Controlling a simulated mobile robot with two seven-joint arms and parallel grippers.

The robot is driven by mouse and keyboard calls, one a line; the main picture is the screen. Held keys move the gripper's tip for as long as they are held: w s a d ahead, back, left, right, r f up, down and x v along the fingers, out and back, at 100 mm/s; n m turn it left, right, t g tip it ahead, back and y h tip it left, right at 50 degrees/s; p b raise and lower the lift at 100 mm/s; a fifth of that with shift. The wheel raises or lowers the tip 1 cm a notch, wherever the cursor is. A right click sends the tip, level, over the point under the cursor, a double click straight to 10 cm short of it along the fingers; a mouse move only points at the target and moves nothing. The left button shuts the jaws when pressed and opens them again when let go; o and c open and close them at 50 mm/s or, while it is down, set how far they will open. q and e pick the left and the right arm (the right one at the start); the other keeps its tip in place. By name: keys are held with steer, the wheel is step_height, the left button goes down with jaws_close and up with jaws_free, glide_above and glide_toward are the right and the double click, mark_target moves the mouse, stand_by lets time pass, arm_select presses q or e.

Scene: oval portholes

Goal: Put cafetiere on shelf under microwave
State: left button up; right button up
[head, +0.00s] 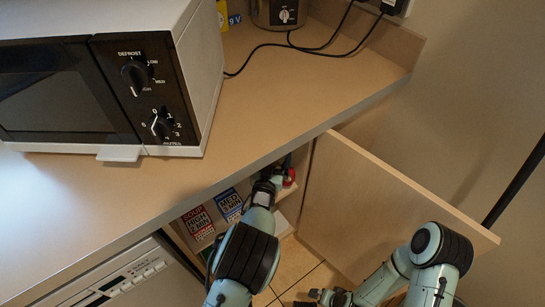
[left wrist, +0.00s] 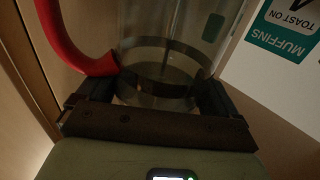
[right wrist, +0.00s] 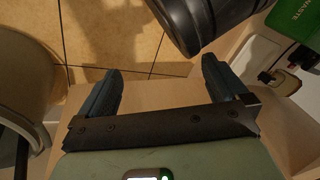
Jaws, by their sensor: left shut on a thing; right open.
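The cafetiere (left wrist: 170,45) is a clear glass jug with a red handle (left wrist: 72,45). My left gripper (left wrist: 158,92) is shut on its lower part, with a finger on either side. In the head view my left arm reaches under the counter into the open cupboard, and a red bit of the cafetiere (head: 289,178) shows beside the left gripper (head: 272,180). The cafetiere's base and its contact with the shelf are hidden. The microwave (head: 110,80) stands on the counter above, to the left. My right gripper (right wrist: 160,75) is open and empty, low near the cupboard door (head: 375,205).
The wooden door stands open to the right of my left arm. An appliance with buttons (head: 125,280) is at lower left. Tiled floor (head: 295,262) lies below.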

arm_select(q)
steer(key=o, duration=1.6)
steer(key=shift+c, duration=0.2)
steer(key=shift+s+r, duration=0.1)
steer(key=shift+s, duration=0.1)
steer(key=p+v, duration=0.1)
steer(key=v, duration=0.2)
steer(key=p+v, duration=0.1)
steer(key=v, duration=0.7)
steer(key=shift+s+p, duration=0.3)
steer(key=shift+p, duration=0.05)
arm_select(e)
steer(key=shift+y, duration=0.3)
steer(key=r, duration=0.1)
steer(key=s+a+r, duration=0.1)
steer(key=r, duration=0.1)
steer(key=shift+s+a+r, duration=0.15)
steer(key=shift+a+r, duration=0.05)
steer(key=shift+a, duration=0.2)
